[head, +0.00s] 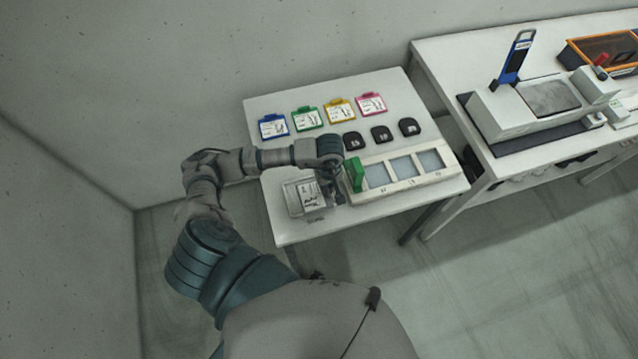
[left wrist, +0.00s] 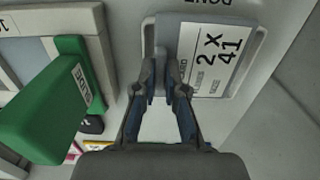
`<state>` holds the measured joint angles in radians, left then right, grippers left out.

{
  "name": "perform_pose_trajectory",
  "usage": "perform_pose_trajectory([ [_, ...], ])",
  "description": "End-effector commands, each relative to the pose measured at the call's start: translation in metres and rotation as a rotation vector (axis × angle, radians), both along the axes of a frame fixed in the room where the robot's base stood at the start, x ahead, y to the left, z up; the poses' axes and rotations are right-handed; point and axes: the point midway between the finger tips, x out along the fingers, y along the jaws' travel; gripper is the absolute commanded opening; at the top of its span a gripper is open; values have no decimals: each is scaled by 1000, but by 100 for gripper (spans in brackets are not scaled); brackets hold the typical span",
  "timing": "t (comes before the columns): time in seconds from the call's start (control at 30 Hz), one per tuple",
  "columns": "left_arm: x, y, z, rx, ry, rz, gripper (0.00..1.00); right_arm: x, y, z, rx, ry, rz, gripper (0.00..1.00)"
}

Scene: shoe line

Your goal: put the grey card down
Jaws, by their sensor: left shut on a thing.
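The grey card (head: 312,196) with a white label is at the front left of the small white table. In the left wrist view the card (left wrist: 214,62) shows its label reading "2 x 41", inside a pale rounded outline. My left gripper (head: 334,190) is shut on the card's near edge; its fingertips (left wrist: 165,78) meet there in the left wrist view. The card looks flat and low over the table, but I cannot tell whether it touches. My right gripper is not in view.
A green block (head: 356,174) stands beside the gripper, at the left end of a white tray (head: 408,186) with grey windows. Several coloured cards (head: 307,118) and black pieces (head: 381,134) lie behind. A bench (head: 440,62) with a machine stands at right.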

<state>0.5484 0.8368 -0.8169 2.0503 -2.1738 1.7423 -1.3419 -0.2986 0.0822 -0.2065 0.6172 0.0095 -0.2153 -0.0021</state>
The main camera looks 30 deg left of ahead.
Motion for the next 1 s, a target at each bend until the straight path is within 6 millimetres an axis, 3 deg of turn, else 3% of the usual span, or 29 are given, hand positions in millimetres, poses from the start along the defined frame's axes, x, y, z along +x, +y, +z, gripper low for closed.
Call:
perform_pose_trajectory([
  [0.2,6,29,-2,0,0,-1,0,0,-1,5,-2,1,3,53],
  [0.53,6,32,-38,-4,1,-2,0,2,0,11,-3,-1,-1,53],
  [0.7,7,32,-39,-3,-1,-2,0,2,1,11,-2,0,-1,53],
  [0.73,7,32,-39,-3,-1,-3,15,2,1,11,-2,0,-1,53],
  [0.77,7,32,-39,-3,-1,-3,21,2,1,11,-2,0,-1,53],
  [1.0,7,30,-39,-1,0,-3,21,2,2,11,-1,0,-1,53],
])
